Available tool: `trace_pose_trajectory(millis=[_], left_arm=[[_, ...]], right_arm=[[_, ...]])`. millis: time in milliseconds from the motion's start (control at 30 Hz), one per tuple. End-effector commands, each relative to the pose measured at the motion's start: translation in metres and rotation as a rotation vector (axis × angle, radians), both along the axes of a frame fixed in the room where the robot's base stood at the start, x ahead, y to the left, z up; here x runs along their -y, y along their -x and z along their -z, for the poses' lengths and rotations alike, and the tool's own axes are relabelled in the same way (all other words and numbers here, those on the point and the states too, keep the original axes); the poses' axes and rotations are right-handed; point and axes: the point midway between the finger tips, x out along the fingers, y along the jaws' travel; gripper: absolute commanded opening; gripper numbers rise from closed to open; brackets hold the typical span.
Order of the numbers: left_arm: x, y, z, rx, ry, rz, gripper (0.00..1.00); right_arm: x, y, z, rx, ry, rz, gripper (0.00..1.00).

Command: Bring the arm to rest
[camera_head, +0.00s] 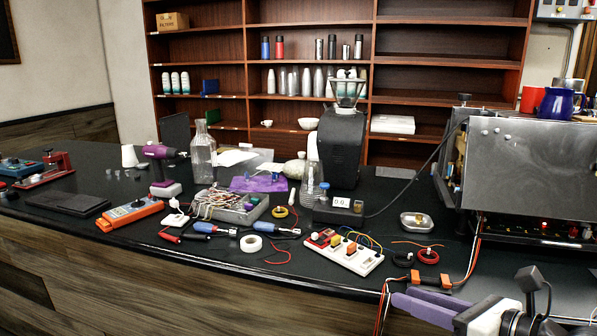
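My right gripper (408,298) shows at the lower right, with purple fingers pointing left, in front of the counter's front edge. Its fingers overlap in this view, so I cannot tell whether they are open or shut. I see nothing hanging from them. Part of my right arm (505,322) runs out of the picture at the bottom right. My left arm and gripper are not in view.
Orange-clipped cables (430,280) hang over the edge close to my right gripper.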

Motion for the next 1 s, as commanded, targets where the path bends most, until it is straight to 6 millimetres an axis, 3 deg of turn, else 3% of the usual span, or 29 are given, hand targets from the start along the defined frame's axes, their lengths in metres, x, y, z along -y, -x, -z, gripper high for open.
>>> trace_pose_trajectory(millis=[333, 467, 567, 667, 767, 900, 1000], left_arm=[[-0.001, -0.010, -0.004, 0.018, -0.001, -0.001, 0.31], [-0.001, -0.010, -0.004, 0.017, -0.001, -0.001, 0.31], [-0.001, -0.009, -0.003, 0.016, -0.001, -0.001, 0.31], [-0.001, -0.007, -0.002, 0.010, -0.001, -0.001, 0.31], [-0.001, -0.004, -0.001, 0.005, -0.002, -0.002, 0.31], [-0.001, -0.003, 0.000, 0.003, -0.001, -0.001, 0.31], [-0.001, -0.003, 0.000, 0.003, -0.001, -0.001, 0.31]], right_arm=[[-0.051, 0.032, 0.008, -0.153, -0.554, -0.048, 0.24], [-0.053, 0.041, 0.014, -0.265, -0.899, 0.011, 0.24], [-0.040, 0.046, 0.034, -0.393, -1.241, 0.134, 0.24], [-0.018, 0.051, 0.075, -0.535, -1.572, 0.327, 0.24], [0.002, 0.068, 0.138, -0.690, -1.870, 0.585, 0.24], [0.009, 0.116, 0.233, -0.898, -2.172, 0.982, 0.24], [0.001, 0.157, 0.286, -1.026, -2.306, 1.241, 0.24]])
